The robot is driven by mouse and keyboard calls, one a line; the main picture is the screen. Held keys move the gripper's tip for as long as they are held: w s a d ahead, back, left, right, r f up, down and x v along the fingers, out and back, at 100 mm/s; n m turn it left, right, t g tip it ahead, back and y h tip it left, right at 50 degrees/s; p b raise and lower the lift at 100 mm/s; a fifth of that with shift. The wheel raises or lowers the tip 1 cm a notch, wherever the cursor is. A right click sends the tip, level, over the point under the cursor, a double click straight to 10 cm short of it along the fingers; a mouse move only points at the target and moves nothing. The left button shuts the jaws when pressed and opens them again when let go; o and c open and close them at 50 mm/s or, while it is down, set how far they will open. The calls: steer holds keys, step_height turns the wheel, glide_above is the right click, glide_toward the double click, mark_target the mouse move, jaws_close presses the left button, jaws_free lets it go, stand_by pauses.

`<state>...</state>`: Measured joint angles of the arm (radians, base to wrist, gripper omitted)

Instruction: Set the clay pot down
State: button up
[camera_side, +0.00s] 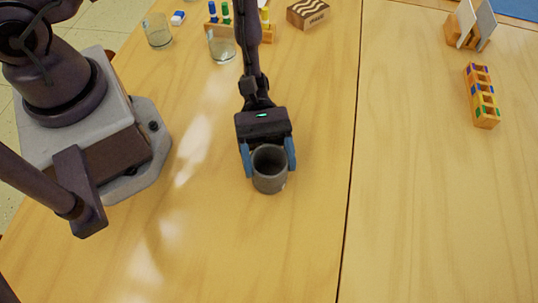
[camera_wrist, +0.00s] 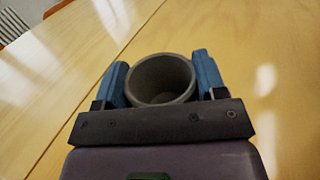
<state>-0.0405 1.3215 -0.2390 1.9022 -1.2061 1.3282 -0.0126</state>
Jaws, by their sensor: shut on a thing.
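The clay pot (camera_side: 270,180) is a grey, round, open-topped cup near the middle of the side view. It is upright, and its inside looks empty. My gripper (camera_side: 269,163) has its two blue fingers closed on the pot's opposite sides. In the wrist view the pot (camera_wrist: 161,80) sits between the fingers of my gripper (camera_wrist: 162,82), its rim facing the camera. The pot is over the wooden table (camera_side: 230,245). I cannot tell whether its base touches the tabletop.
Two clear glasses (camera_side: 158,31) (camera_side: 222,45), a wooden rack with coloured pegs (camera_side: 268,33) and a wave-patterned block (camera_side: 308,13) stand at the back. A coloured block holder (camera_side: 482,96) is at the far right. A seam (camera_side: 349,170) crosses the table right of the pot. The table around the pot is clear.

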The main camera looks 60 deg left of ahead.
steer(key=o, duration=1)
steer(key=shift+f, duration=0.15)
steer(key=shift+w+a+r, duration=0.15)
steer(key=shift+a+r, duration=0.05)
steer(key=shift+a, duration=0.15)
steer(key=v, duration=1.1)
steer(key=shift+a, duration=0.15)
steer(key=s+a+r+m+t+y, duration=0.2)
steer(key=a+r+m+t+y, duration=0.1)
steer(key=r, duration=0.7)
steer(key=s+a+r+m+t+y, duration=0.3)
steer(key=a+r+m+t+y, duration=0.1)
steer(key=r+y, duration=0.4)
steer(key=s+a+r+m+t+y, duration=0.3)
steer(key=a+r+m+t+y, duration=0.1)
steer(key=r, duration=0.8)
steer(key=m+t+y, duration=0.1)
steer(key=m, duration=0.1)
steer(key=shift+s+r+m+y, duration=0.2)
steer(key=shift+s+m+y, duration=0.05)
steer(key=shift+m+y, duration=0.05)
